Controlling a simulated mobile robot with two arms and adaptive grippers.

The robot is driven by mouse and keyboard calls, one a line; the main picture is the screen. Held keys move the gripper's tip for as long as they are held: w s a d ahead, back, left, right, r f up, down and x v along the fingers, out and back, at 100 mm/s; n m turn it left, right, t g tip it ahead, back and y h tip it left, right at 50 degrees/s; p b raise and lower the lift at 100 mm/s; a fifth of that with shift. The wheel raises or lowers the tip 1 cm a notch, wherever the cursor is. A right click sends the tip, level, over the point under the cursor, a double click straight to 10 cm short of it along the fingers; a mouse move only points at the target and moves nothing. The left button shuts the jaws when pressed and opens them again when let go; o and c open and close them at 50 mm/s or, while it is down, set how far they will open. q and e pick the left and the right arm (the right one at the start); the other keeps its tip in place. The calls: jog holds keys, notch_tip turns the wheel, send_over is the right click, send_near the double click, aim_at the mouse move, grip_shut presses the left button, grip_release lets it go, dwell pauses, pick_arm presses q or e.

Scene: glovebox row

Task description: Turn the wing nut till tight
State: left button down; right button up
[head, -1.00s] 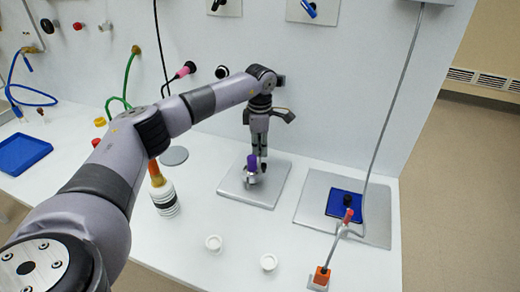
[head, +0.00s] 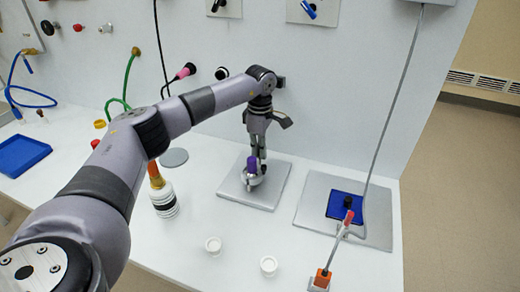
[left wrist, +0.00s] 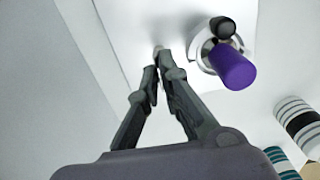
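A purple cylinder (head: 252,163) sits on a round silver fitting (head: 250,179) on a grey square plate (head: 228,188). In the left wrist view the purple cylinder (left wrist: 233,68) is at the upper right, with a dark round knob (left wrist: 222,27) beside it. I cannot make out clear wings, so I cannot tell which part is the wing nut. My left gripper (head: 259,168) points down just behind and right of the purple cylinder. In the left wrist view its fingertips (left wrist: 158,72) are together, left of and apart from the cylinder. My right gripper is in neither view.
A striped bottle (head: 165,200) stands left of the plate. A white wall panel rises behind.

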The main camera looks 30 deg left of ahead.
pick_arm(q)
jog(key=c, duration=1.8)
grip_release()
jog(key=shift+r, duration=0.1)
notch_tip(320, 180, up, 12)
